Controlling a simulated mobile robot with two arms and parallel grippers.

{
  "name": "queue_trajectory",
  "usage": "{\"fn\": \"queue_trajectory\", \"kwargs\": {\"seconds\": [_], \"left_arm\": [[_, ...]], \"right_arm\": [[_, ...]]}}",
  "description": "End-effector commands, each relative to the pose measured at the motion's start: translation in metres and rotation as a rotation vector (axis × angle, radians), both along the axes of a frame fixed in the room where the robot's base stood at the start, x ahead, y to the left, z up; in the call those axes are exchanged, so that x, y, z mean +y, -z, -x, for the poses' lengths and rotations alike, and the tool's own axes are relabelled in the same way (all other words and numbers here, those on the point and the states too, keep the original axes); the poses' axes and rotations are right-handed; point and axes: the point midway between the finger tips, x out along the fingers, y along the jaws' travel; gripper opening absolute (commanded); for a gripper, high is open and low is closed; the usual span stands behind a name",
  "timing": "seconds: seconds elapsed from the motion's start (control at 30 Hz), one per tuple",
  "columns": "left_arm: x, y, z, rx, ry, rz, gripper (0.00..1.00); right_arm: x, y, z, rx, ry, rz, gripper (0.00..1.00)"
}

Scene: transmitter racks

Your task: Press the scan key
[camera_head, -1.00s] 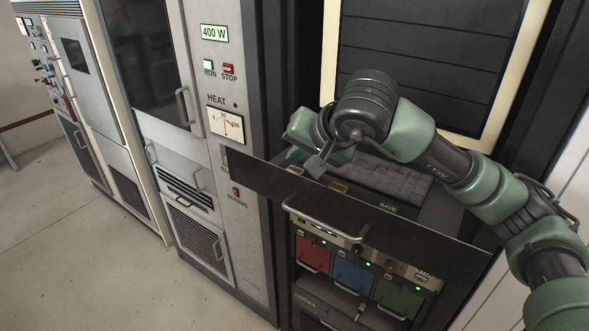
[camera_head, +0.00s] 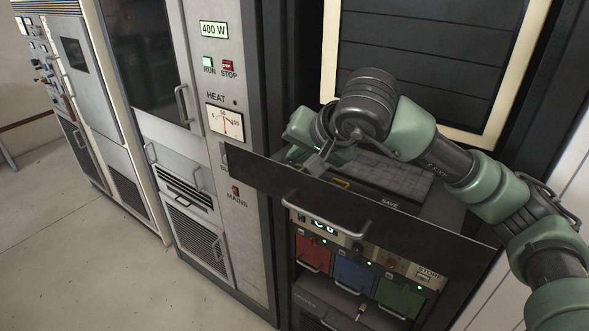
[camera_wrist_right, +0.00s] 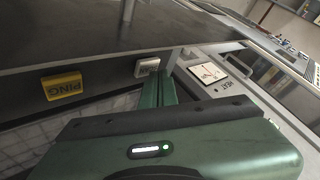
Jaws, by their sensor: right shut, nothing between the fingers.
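In the right wrist view a white key (camera_wrist_right: 147,67) with a small dark label, too small to read surely but likely the scan key, sits in the pulled-out drawer, just left of my fingertips. A yellow PING key (camera_wrist_right: 62,86) lies further left. My right gripper (camera_wrist_right: 171,68) is shut and empty; its green fingers reach down beside the white key, and I cannot tell if they touch it. In the head view my right gripper (camera_head: 317,162) is over the drawer's left end and hides the white key. The yellow key (camera_head: 341,184) shows partly. My left gripper is out of view.
The drawer's dark front panel (camera_head: 258,181) stands up before the keys, with a handle (camera_head: 325,218). A grey keyboard (camera_head: 395,176) lies behind them. A grey cabinet with a heat meter (camera_head: 224,124) stands left.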

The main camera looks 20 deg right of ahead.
Motion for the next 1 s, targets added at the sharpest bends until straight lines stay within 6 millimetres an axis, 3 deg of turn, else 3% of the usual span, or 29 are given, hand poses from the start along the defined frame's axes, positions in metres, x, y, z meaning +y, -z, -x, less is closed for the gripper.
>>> {"fn": "queue_trajectory", "kwargs": {"seconds": [1.0], "left_arm": [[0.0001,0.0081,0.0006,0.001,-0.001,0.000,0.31]], "right_arm": [[-0.0003,0.0060,-0.0001,0.000,0.000,0.000,0.00]]}}
